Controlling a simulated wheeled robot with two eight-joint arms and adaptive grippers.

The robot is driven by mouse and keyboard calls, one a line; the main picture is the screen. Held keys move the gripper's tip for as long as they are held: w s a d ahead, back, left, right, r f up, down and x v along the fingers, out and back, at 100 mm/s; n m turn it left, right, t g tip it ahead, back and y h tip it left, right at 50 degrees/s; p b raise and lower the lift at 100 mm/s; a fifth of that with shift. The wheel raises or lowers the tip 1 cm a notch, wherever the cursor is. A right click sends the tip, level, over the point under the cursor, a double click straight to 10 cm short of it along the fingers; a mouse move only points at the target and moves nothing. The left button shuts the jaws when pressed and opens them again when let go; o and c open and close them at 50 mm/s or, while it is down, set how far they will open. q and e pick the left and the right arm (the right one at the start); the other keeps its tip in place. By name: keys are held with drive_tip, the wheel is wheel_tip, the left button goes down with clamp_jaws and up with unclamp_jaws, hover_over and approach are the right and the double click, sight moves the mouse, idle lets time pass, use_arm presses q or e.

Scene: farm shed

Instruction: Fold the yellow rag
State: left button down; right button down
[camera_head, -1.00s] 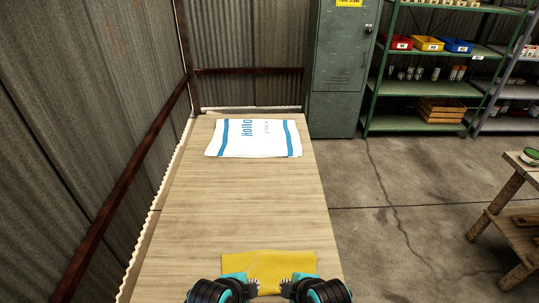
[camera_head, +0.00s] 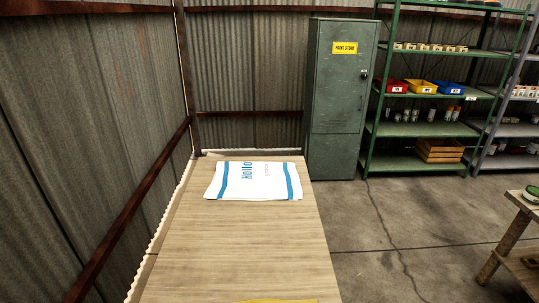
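The yellow rag (camera_head: 278,300) shows only as a thin strip of its far edge at the bottom of the head view, lying on the wooden table (camera_head: 232,252). The rest of the rag is below the picture. Neither of my grippers is in view, so I cannot see whether they touch the rag.
A white cloth with blue stripes and lettering (camera_head: 253,181) lies flat at the table's far end. Corrugated walls bound the table's left side and back. A green locker (camera_head: 342,105) and a green shelf (camera_head: 415,160) stand beyond. The table's middle is clear.

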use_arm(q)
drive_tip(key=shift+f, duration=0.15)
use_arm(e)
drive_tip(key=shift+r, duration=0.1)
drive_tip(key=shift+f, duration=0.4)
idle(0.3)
